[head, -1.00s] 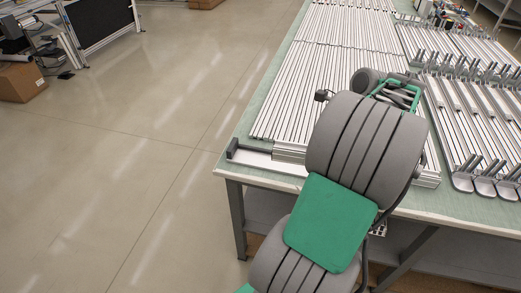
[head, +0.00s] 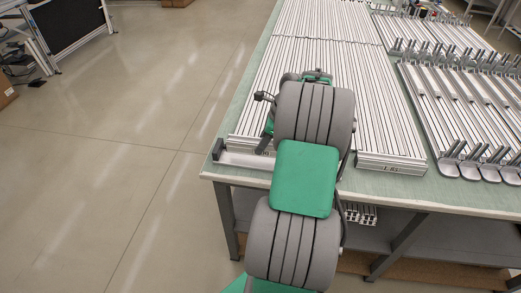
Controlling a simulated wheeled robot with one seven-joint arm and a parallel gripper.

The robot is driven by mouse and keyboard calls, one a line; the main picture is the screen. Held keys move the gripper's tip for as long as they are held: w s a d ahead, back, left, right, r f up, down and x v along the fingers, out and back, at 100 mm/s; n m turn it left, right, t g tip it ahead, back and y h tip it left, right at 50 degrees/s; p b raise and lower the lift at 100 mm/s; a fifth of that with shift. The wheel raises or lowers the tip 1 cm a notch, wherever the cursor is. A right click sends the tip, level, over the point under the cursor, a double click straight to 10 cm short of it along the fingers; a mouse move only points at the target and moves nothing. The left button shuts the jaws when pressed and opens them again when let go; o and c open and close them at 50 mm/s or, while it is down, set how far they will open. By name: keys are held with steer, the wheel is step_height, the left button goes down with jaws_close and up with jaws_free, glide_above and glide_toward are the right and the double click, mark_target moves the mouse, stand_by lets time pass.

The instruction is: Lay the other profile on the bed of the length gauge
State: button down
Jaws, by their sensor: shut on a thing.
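The length gauge is at the near left corner of the table. Its dark end stop (head: 217,149) stands at the left, and the visible part of its pale metal bed (head: 245,159) looks bare. The bed's right part is hidden behind my arm. Many silver profiles (head: 300,55) lie side by side behind the gauge. My gripper (head: 265,143) shows only partly, with a dark finger pointing down at the profiles' near ends, just behind the bed. It is shut on a profile, but my arm hides the grip and most of the held piece.
To the right on the green-topped table (head: 440,193) lie rails with upright metal brackets (head: 470,155). Profile ends (head: 360,213) show on the shelf under the table. The floor (head: 120,130) to the left is clear.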

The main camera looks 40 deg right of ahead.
steer(key=shift+w+f, duration=0.15)
steer(key=shift+f, duration=0.8)
steer(key=shift+w+f, duration=0.15)
steer(key=shift+f, duration=0.75)
steer(key=shift+f, duration=0.1)
steer(key=c, duration=0.9)
jaws_free()
steer(key=shift+a, duration=0.1)
